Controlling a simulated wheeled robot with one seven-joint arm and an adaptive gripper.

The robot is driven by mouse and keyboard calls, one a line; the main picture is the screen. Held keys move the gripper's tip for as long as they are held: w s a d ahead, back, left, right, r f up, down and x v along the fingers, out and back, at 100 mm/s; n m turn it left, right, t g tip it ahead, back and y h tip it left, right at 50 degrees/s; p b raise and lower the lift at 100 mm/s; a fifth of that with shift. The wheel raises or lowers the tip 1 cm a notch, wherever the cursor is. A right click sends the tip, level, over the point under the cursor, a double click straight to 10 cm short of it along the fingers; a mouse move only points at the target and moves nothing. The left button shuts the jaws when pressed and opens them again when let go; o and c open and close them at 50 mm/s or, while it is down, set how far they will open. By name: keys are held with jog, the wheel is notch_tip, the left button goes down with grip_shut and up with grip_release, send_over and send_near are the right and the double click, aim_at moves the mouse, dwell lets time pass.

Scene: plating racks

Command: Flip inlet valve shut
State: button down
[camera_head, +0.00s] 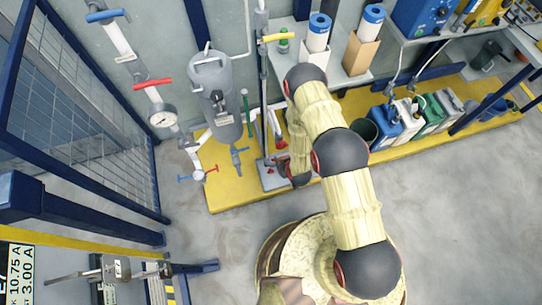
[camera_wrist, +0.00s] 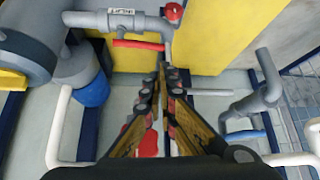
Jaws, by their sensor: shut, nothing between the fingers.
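In the wrist view a red lever handle (camera_wrist: 138,45) lies beside a grey pipe (camera_wrist: 90,19) and runs roughly along it. A small white label (camera_wrist: 121,11) sits on the pipe, its print turned over and hard to read. My gripper (camera_wrist: 165,67) is shut and empty. Its fingertips appear just below the right end of the red handle; I cannot tell whether they touch. In the head view the gripper is mostly hidden behind my arm, low by the yellow platform (camera_head: 228,192). I cannot match this handle surely to one in the head view.
A grey tank (camera_head: 215,95), a gauge (camera_head: 163,119) and pipes with a red lever (camera_head: 152,83) and a blue lever (camera_head: 104,15) stand left of my arm. Several jugs and containers (camera_head: 430,112) stand to its right. Open floor (camera_head: 460,200) lies in front.

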jog(key=shift+w+a+f+t, duration=0.15)
jog(key=shift+a+t, duration=0.2)
jog(key=shift+t, duration=0.15)
jog(key=shift+w+f, duration=0.1)
jog(key=shift+f, duration=0.05)
jog(key=b+x, duration=0.4)
jog(key=x, duration=0.4)
jog(key=shift+a+f, duration=0.2)
jog(key=shift+w+a+f, duration=0.2)
jog(key=shift+w+f, duration=0.2)
jog(key=shift+w, duration=0.1)
jog(key=shift+s+d+r+y, duration=0.1)
jog(key=shift+s+y, duration=0.05)
jog(key=shift+y, duration=0.15)
